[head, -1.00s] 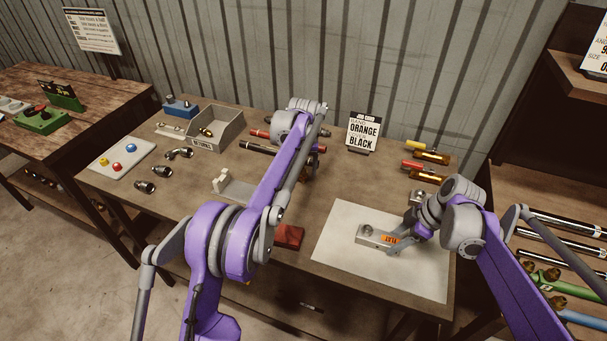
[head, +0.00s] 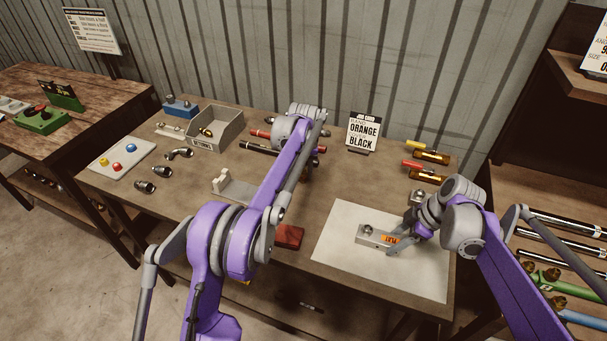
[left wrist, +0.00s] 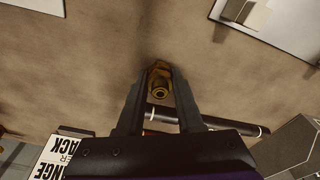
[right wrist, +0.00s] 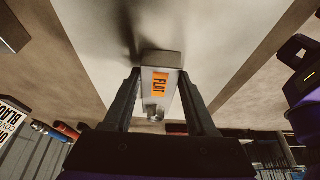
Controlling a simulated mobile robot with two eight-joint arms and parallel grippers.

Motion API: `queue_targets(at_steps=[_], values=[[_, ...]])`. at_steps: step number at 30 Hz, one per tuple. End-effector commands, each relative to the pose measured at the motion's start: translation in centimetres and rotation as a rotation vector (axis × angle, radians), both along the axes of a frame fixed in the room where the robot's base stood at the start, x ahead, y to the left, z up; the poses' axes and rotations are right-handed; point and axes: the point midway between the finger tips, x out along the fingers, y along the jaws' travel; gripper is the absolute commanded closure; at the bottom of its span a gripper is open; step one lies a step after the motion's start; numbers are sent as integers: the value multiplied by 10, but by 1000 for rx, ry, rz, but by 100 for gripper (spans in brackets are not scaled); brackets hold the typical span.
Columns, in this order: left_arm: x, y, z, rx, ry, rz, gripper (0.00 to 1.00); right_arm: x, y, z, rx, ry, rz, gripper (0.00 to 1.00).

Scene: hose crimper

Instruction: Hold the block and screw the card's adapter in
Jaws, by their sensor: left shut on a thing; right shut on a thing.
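A grey metal block (head: 377,237) with an orange label lies on the white sheet (head: 340,262). My right gripper (head: 398,242) is shut on it from its right end. In the right wrist view the block (right wrist: 161,97) sits between both fingers, its orange label facing the camera. My left gripper (left wrist: 160,100) is shut on a brass adapter (left wrist: 159,84), whose round open end shows. In the head view the left fingers and adapter are mostly hidden behind my arm, over the table's back middle. The card (head: 363,131) reads ORANGE and BLACK.
A grey bin (head: 214,130) and several fittings (head: 160,171) are at the table's left. A white bracket (head: 222,180) and a red block (head: 289,236) lie in the middle. Hoses (head: 258,147) lie behind my left arm. Brass pieces with coloured ends (head: 428,176) lie at the back right.

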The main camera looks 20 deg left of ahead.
Motion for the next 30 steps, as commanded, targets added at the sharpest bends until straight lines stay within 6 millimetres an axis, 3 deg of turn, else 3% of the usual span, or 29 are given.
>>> queue_targets(at_steps=[5, 24, 30], values=[[0, 0, 2, 0, 0, 0, 100, 0, 0, 0, 0, 1, 0, 100], [0, 0, 63, 0, 0, 0, 100, 0, 0, 0, 0, 1, 0, 100], [0, 0, 70, 0, 0, 0, 100, 0, 0, 0, 0, 1, 0, 100]])
